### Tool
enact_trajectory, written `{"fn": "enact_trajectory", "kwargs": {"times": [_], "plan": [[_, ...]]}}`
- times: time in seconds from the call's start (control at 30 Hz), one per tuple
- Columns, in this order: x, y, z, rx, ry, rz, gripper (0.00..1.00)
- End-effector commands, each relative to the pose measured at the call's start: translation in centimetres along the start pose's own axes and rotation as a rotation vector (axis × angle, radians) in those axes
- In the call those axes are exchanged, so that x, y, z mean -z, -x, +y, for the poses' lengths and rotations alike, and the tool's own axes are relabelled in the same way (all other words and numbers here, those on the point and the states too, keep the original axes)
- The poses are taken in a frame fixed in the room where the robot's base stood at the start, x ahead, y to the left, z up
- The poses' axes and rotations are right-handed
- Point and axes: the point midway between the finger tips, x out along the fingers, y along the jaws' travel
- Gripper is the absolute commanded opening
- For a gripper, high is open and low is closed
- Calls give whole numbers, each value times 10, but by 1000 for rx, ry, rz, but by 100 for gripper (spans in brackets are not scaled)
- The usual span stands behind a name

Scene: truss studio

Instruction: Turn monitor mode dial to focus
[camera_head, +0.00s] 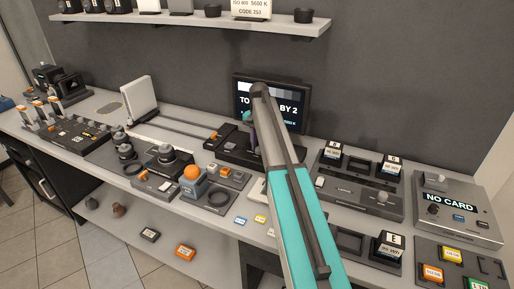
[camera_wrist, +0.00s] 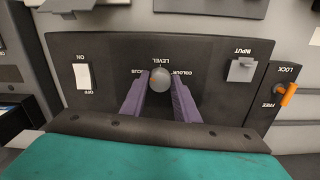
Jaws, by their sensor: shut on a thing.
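In the wrist view, the mode dial (camera_wrist: 160,79) is a round grey knob on a dark monitor panel (camera_wrist: 110,55). The upside-down labels around it read FOCUS on the left, LEVEL in the middle and COLOUR on the right. My gripper (camera_wrist: 160,86) has its purple fingers on both sides of the knob and is shut on it. I cannot tell which label the dial points to. In the head view, the monitor screen (camera_head: 298,107) stands at the back, partly covered by my arm, its text cut off. The dial is hidden there.
Beside the dial are an ON/OFF rocker (camera_wrist: 83,76), an INPUT switch (camera_wrist: 241,69) and an orange LOCK/FREE lever (camera_wrist: 288,94). In the head view, a NO CARD unit (camera_head: 458,208) sits at right, and an orange ball (camera_head: 191,172) and camera gear crowd the bench.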

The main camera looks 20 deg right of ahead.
Motion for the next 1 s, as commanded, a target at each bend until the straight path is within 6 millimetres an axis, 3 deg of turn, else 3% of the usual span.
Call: {"fn": "enact_trajectory", "kwargs": {"times": [0.3,0.77,0.8,0.9,1.0], "plan": [[1,0,0,0,117,2,5],[1,1,0,0,132,2,5],[1,1,0,0,131,3,34],[1,0,0,0,131,2,47],[1,0,0,0,131,2,47]]}}
